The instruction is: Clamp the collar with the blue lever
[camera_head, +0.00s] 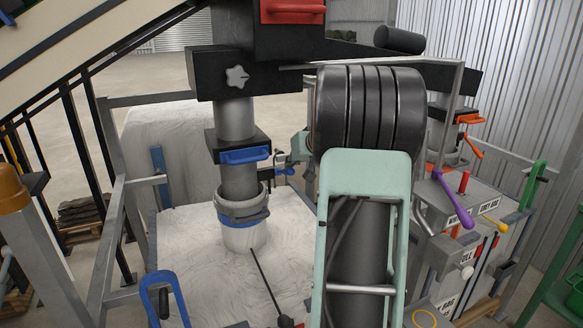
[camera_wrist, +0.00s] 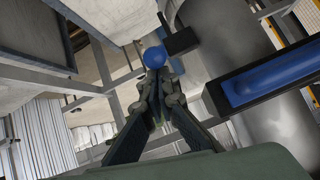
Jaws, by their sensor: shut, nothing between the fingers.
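The collar is a black block (camera_head: 232,146) around an upright grey column, with a blue handle (camera_head: 245,156) on its front face; that handle also shows in the wrist view (camera_wrist: 268,78). A blue lever end (camera_head: 285,171) sticks out to the right of the collar. In the wrist view a round blue knob (camera_wrist: 155,57) shows just beyond my fingertips. My gripper (camera_head: 281,158) is at the collar's right side, partly hidden by my arm. In the wrist view my gripper (camera_wrist: 155,75) has its fingers together and empty, at or very near the knob; I cannot tell whether they touch.
A lower grey ring with a blue band (camera_head: 240,213) sits round the column above the pale block. A red handle (camera_head: 292,11) is higher up. An orange lever (camera_head: 470,119) and a purple lever (camera_head: 452,197) stand at the right. Metal rails frame the left.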

